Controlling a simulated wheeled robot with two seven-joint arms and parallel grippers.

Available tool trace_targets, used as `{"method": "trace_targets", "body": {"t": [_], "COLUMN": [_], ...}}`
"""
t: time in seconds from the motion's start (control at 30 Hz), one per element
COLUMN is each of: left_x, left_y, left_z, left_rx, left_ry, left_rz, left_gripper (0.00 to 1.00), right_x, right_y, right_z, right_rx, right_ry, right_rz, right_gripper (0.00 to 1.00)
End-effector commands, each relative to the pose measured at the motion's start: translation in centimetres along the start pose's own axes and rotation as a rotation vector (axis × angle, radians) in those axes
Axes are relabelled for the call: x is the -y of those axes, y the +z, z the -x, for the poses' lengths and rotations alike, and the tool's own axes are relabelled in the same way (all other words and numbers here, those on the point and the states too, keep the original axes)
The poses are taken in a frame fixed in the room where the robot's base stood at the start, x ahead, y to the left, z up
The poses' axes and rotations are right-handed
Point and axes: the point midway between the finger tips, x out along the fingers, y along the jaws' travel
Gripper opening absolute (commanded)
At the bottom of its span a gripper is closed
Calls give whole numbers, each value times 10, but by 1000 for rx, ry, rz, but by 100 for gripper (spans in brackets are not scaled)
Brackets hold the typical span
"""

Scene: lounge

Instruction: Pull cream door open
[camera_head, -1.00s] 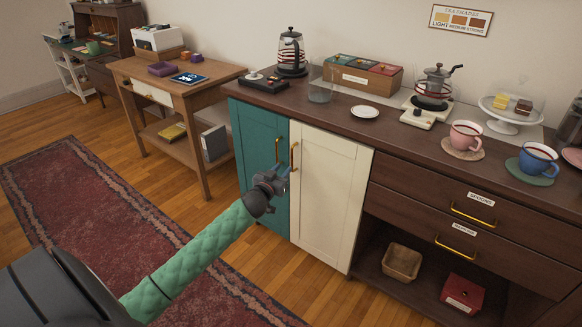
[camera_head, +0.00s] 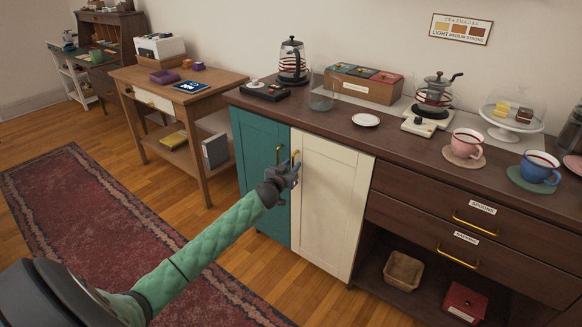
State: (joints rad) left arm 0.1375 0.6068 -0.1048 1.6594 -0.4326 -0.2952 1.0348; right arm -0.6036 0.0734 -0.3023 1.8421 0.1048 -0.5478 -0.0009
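The cream door (camera_head: 332,203) is on the front of the dark wooden cabinet, right of the teal door (camera_head: 260,150), and looks closed. Its brass handle (camera_head: 296,158) is near its upper left edge. My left gripper (camera_head: 293,168) is at this handle and partly covers its lower part. I cannot tell whether the fingers are open or shut around it. My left arm, in a green sleeve, comes in from the lower left. My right gripper is not in view.
The cabinet top (camera_head: 400,135) holds a kettle (camera_head: 293,62), a white plate (camera_head: 366,120), a pink cup (camera_head: 465,145) and a blue cup (camera_head: 539,168). Drawers (camera_head: 465,222) are right of the cream door. A red rug (camera_head: 110,235) covers part of the floor before the cabinet.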

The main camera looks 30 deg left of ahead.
Motion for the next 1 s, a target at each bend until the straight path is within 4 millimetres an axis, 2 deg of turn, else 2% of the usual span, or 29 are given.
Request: {"method": "trace_targets", "body": {"t": [0.2,0.37,0.77,1.0], "left_x": [0,0,0,-4], "left_y": [0,0,0,2], "left_z": [0,0,2,12], "left_rx": [0,0,0,1], "left_ry": [0,0,-9,-52], "left_rz": [0,0,1,5], "left_gripper": [31,0,0,0], "right_x": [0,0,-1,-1], "right_y": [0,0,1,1], "right_z": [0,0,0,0], "right_rx": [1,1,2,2], "right_ry": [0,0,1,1], "right_rz": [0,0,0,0], "right_gripper": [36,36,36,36]}}
